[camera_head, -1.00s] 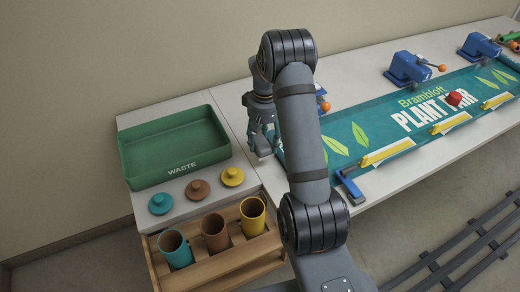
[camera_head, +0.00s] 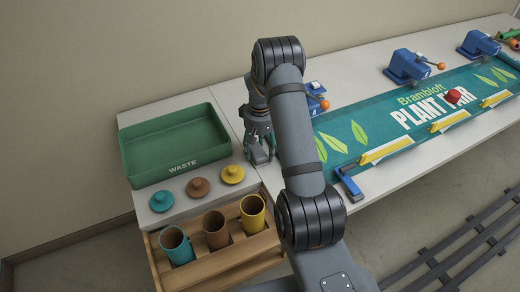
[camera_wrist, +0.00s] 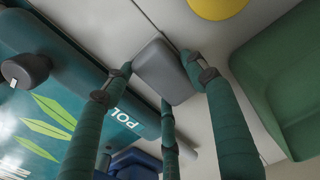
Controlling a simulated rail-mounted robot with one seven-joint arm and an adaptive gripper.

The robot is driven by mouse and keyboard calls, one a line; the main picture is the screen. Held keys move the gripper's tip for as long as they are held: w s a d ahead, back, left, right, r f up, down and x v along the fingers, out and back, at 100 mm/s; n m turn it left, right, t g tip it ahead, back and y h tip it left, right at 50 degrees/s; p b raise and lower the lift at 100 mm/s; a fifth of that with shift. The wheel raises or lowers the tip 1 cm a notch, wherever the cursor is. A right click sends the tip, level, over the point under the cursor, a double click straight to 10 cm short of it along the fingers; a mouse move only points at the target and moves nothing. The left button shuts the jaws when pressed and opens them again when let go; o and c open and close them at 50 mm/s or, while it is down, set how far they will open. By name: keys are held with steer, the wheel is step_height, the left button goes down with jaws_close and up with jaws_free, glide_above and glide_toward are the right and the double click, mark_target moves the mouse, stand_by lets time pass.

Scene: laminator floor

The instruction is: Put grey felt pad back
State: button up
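A grey rounded block, which looks like the grey felt pad (camera_wrist: 163,72), shows between my fingers in the wrist view. In the head view only a small pale grey patch of it (camera_head: 258,155) shows low between the fingers. My gripper (camera_head: 260,152) points down at the near-left end of the long table, just right of the waste tray. In the wrist view, my gripper's green-wrapped fingers (camera_wrist: 160,70) lie around the block, with their tips close to its edges. I cannot tell whether they press on it or whether it rests on the table.
The green waste tray (camera_head: 172,145) stands left of my gripper. Teal (camera_head: 161,201), brown (camera_head: 197,187) and yellow (camera_head: 232,174) lids lie before it; a wooden rack (camera_head: 225,258) holds three cups. A teal banner (camera_head: 348,145) with yellow strips and blue clamps (camera_head: 405,66) lies right.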

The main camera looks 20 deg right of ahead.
mark_target(260, 149)
steer(key=o, duration=0.3)
steer(key=shift+r+p, duration=0.3)
steer(key=shift+p, duration=0.05)
steer(key=shift+w+r+b, duration=0.1)
steer(key=shift+r+b, duration=0.25)
steer(key=shift+b, duration=0.05)
step_height(260, 149, up, 11)
steer(key=shift+b, duration=0.7)
